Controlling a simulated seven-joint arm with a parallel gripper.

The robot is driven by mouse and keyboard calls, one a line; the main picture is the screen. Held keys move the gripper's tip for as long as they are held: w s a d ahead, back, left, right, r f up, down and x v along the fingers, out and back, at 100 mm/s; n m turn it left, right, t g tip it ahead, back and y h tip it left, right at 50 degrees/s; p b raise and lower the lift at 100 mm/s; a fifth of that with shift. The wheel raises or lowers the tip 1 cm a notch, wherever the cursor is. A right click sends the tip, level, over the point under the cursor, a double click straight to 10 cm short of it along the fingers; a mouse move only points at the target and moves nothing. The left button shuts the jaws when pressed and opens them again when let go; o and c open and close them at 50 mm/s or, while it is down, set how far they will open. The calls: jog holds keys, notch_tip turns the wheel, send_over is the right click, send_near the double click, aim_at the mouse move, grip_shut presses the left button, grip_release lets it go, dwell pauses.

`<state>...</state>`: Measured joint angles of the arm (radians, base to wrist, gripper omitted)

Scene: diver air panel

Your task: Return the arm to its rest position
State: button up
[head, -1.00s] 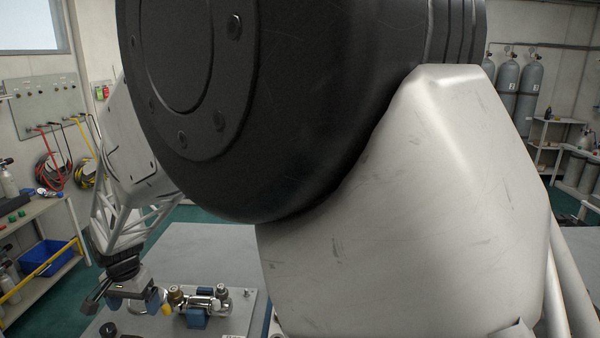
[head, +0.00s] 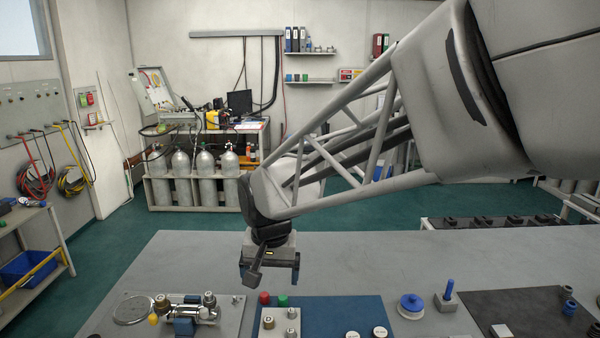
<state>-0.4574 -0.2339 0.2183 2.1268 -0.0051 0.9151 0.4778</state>
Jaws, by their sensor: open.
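My gripper (head: 268,280) hangs from the end of my arm in the head view, pointing down over the grey table (head: 330,258). It is open, and I see nothing between its fingers. It is above and behind the blue panel plate (head: 335,318), apart from the parts there. To its left on a grey plate is a metal valve assembly (head: 205,312) with brass-coloured knobs, a blue block and a yellow tip.
A red knob (head: 264,298) and a green knob (head: 283,300) stand close below my gripper. A blue round knob (head: 411,304) and a blue peg (head: 449,290) stand to the right. A dark mat (head: 515,305) lies at far right. The table's back part is clear.

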jog(key=s+d, duration=0.9)
jog(key=d, duration=0.3)
jog(key=s+d+t, duration=0.1)
jog(key=s+d, duration=0.9)
jog(key=d, duration=0.2)
jog(key=shift+s+d+r+h, duration=0.15)
jog(key=shift+s+d+h, duration=0.1)
jog(key=shift+h, duration=0.15)
jog(key=shift+c, duration=0.4)
